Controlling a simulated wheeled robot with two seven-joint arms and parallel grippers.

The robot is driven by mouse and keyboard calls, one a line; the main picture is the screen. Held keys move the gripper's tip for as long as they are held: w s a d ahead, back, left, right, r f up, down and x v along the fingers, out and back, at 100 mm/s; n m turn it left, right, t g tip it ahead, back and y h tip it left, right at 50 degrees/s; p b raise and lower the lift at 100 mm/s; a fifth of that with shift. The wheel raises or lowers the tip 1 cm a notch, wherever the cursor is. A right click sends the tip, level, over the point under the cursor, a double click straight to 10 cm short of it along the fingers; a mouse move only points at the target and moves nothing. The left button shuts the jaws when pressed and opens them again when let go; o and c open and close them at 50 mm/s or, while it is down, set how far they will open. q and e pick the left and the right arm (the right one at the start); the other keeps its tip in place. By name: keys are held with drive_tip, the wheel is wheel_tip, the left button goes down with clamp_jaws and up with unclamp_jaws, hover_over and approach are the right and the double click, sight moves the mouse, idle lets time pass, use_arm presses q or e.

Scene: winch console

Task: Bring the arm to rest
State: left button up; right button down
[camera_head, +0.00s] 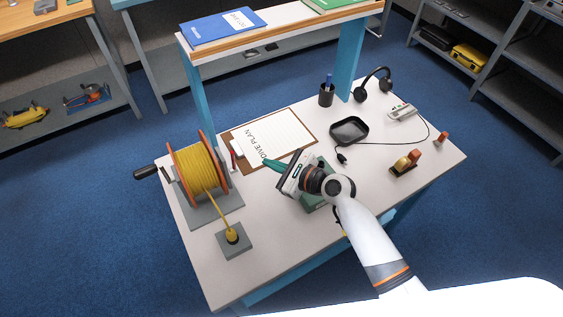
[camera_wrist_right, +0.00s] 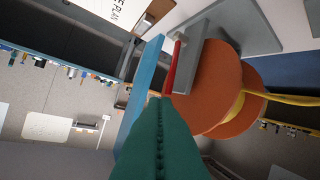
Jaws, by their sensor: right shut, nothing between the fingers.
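My right arm (camera_head: 370,235) comes in from the lower right over the table. Its right gripper (camera_head: 268,163) has green fingers and is shut and empty, pointing left over the lower part of the clipboard (camera_head: 286,133). In the wrist view the closed green fingers (camera_wrist_right: 160,125) point toward a thin red upright part (camera_wrist_right: 175,68) beside the winch. The winch (camera_head: 197,168) has orange flanges, yellow line and a black crank handle (camera_head: 146,172). It stands left of the gripper, with a clear gap. My left gripper is not in view.
A grey block (camera_head: 237,247) holds the yellow line's end. A black tray (camera_head: 349,131), a pen cup (camera_head: 326,96), headphones (camera_head: 373,84) and a small brass-coloured item (camera_head: 407,162) stand on the table. A green item (camera_head: 318,201) is partly hidden under my arm.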

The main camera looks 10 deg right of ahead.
drive_tip(key=s+d+n+g+h, duration=0.2)
drive_tip(key=s+d+n+h, duration=0.2)
drive_tip(key=s+d+n, duration=0.35)
drive_tip(key=s+d+f+n+g+h, duration=0.1)
drive_tip(key=s+d+n+g+h, duration=0.2)
drive_tip(key=s+n, duration=0.7)
drive_tip(key=s+d+n+g+h, duration=0.2)
drive_tip(key=s+d+n+h, duration=0.2)
drive_tip(key=s+d+n, duration=0.5)
wheel_tip(320, 180, down, 27)
drive_tip(key=s+a+m+b, duration=0.1)
drive_tip(key=s+a+b, duration=0.1)
use_arm(q)
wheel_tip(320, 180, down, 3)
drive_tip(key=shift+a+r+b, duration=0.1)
drive_tip(key=shift+b, duration=0.45)
use_arm(e)
drive_tip(key=s+d+f+g, duration=0.2)
drive_tip(key=s+f, duration=1.4)
drive_tip(key=f, duration=0.2)
drive_tip(key=shift+s+d+f, duration=0.25)
drive_tip(key=shift+d+f, duration=0.05)
